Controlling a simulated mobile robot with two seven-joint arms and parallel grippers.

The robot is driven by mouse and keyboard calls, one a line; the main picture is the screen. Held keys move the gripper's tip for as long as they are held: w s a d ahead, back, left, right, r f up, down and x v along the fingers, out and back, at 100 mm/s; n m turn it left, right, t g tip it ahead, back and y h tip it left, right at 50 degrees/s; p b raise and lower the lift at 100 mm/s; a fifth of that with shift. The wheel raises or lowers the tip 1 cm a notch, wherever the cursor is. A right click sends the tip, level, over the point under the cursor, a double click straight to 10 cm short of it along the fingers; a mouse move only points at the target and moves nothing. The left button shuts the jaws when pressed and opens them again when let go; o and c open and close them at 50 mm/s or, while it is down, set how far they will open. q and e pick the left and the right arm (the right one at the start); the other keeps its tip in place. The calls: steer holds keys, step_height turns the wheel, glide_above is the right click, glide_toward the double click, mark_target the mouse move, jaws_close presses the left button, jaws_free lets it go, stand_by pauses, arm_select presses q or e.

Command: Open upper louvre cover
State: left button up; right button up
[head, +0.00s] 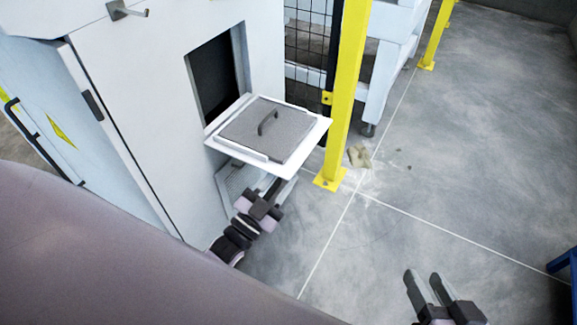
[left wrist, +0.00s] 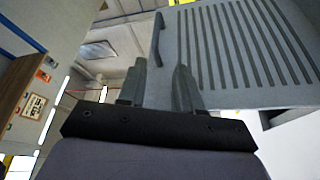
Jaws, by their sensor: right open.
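The upper louvre cover (head: 311,140) is swung out from the white cabinet and lies about level below the dark opening (head: 213,75). A grey panel with a dark handle (head: 268,121) shows on its upward face. My left gripper (head: 275,187) is under the cover's front part, its fingertips hidden by the cover in the head view. In the left wrist view, its fingers (left wrist: 161,75) stand apart with nothing between them, by the slatted underside (left wrist: 235,50) and a dark handle (left wrist: 158,36). My right gripper (head: 423,280) is open and empty above the floor.
A lower louvre (head: 232,184) is in the cabinet front (head: 150,100), partly behind my left arm. A yellow post (head: 345,90) stands close to the cover's right corner, with black mesh fencing behind. The floor at right (head: 470,150) is mostly clear; a blue frame (head: 565,262) is at the right edge.

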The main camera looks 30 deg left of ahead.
arm_select(q)
steer(key=shift+s, duration=0.15)
arm_select(e)
steer(key=shift+s+f, duration=0.15)
steer(key=shift+f, duration=0.05)
arm_select(q)
steer(key=v, duration=0.8)
steer(key=shift+a, duration=0.25)
arm_select(e)
steer(key=shift+r, duration=0.4)
arm_select(q)
steer(key=shift+r, duration=0.1)
arm_select(e)
steer(key=shift+f, duration=0.1)
arm_select(q)
steer(key=w+d+n, duration=0.1)
steer(key=w, duration=0.3)
steer(key=w+d+r+n+y+b, duration=0.1)
steer(key=w, duration=0.4)
steer(key=w+d+n+b, duration=0.1)
steer(key=w, duration=0.4)
steer(key=shift+w+d+r, duration=0.1)
steer(key=shift+d+r, duration=0.25)
arm_select(e)
steer(key=shift+w+a+f+y, duration=0.1)
steer(key=shift+w+a+y, duration=0.1)
steer(key=shift+a+y, duration=0.25)
steer(key=shift+w+a+f+y, duration=0.15)
steer(key=shift+a+y, duration=0.1)
steer(key=shift+a, duration=0.25)
